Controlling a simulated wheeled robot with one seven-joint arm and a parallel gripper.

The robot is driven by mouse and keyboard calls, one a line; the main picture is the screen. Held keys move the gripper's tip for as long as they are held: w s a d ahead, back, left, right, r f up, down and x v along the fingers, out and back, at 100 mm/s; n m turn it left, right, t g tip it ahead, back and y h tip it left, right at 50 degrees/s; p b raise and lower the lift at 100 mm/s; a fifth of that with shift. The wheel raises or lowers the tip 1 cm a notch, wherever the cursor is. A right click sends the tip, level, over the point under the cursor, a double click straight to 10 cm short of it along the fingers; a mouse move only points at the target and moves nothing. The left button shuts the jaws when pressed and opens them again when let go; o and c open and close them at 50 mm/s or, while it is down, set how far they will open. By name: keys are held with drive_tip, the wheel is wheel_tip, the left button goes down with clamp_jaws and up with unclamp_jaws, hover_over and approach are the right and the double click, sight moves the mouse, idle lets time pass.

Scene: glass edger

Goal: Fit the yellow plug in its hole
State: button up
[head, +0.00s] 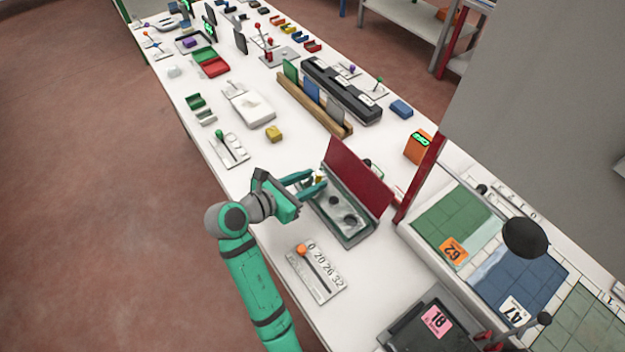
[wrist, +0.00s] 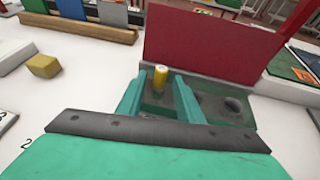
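The yellow plug (wrist: 160,77) stands upright at the left end of the grey box (wrist: 212,108) in the wrist view, in line with two dark round holes. Its lower end is hard to make out, so I cannot tell how deep it sits. In the head view the plug (head: 319,177) shows as a small yellow piece with a pale top. My gripper (head: 319,179) reaches over the box's far end, one finger on each side of the plug. In the wrist view my gripper (wrist: 160,80) is open, with a gap between each finger and the plug.
The box's dark red lid (head: 357,174) stands open behind the holes. A slider plate (head: 316,273) with an orange knob lies in front. A yellow block (head: 274,133) and a wooden rack (head: 313,105) are farther back. Bare white table lies left of the box.

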drive_tip(key=v, duration=1.1)
drive_tip(key=shift+s+a+r, duration=0.2)
drive_tip(key=shift+a+r, duration=0.05)
drive_tip(key=shift+s, duration=0.1)
